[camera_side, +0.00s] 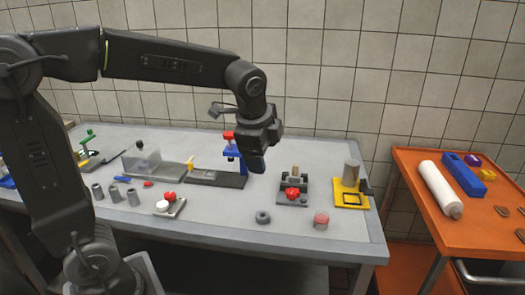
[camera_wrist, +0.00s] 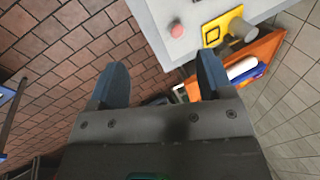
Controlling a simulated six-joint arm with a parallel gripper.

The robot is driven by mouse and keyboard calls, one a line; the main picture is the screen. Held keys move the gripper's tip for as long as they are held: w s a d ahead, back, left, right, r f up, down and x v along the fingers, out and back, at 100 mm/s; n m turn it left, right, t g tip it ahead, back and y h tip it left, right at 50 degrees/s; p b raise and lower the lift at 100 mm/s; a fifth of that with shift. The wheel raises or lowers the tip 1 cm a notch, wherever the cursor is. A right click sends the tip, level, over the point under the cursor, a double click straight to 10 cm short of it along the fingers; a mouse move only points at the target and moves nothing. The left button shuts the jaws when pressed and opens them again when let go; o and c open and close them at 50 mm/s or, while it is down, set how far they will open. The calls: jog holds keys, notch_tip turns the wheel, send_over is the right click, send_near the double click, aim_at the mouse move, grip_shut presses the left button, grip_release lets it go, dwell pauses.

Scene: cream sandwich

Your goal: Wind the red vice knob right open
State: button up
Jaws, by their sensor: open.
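The red vice knob (camera_side: 292,194) is on the front of a small dark vice (camera_side: 296,183) near the right part of the grey table in the side view. A tan block (camera_side: 295,171) stands at the vice, but I cannot tell how tightly its jaws sit around it. My gripper (camera_side: 257,165) hangs above the table, to the left of the vice and higher than the knob, apart from it. In the wrist view my gripper (camera_wrist: 160,85) has its two blue-grey fingers wide apart with nothing between them. The vice and knob are not seen in the wrist view.
A yellow fixture (camera_side: 350,199) with a grey cylinder stands right of the vice. A grey ring (camera_side: 262,217) and a pinkish-red cylinder (camera_side: 321,220) are in front. A blue press (camera_side: 232,158) is close behind my gripper. An orange cart (camera_side: 430,213) stands at the right.

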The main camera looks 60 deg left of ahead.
jog(key=shift+c, duration=0.3)
jog(key=shift+w, duration=0.2)
jog(key=shift+c, duration=0.8)
jog(key=w+a+f+m, duration=0.1)
jog(key=w, duration=0.2)
jog(key=w+a+m+g, duration=0.1)
jog(key=w+m, duration=0.1)
jog(key=w, duration=0.1)
jog(key=w+a+f+m+g, duration=0.1)
jog(key=w, duration=0.2)
jog(key=shift+w+a+f+h, duration=0.25)
jog(key=shift+f+h, duration=0.05)
jog(key=shift+c, duration=0.3)
jog(key=m+g+h, duration=0.1)
jog(key=m+g, duration=0.1)
jog(key=m, duration=0.4)
send_over(294, 192)
notch_tip(294, 192, down, 6)
notch_tip(294, 192, down, 14)
jog(key=shift+f, duration=0.2)
